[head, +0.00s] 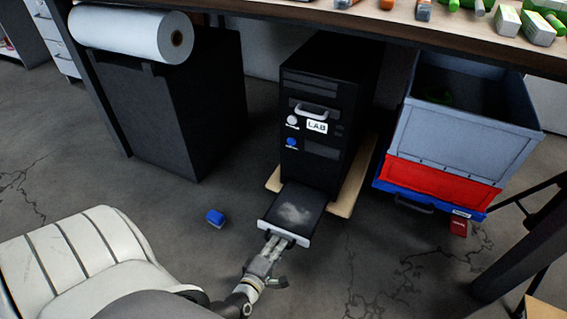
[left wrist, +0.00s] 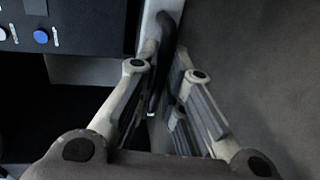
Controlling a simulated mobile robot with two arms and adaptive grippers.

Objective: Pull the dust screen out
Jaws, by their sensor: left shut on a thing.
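The dust screen (head: 292,211) is a flat dark tray with a pale dusty patch and a light front edge. It sticks out from the bottom of the black LAB computer tower (head: 318,110), and its back end is hidden inside the tower or not visible. My left gripper (head: 271,243) is at the screen's front edge, shut on its handle. In the left wrist view the fingers (left wrist: 165,75) are on either side of the dark handle (left wrist: 162,50), beside the screen's light front bar (left wrist: 147,22). My right gripper is not in view.
The tower stands on a wooden board (head: 349,188) under the workbench (head: 440,40). A blue block (head: 215,216) lies on the floor to the left. Grey, red and blue crates (head: 440,178) stand at right, with a small red item (head: 459,227) below. A dark cabinet (head: 165,110) stands left.

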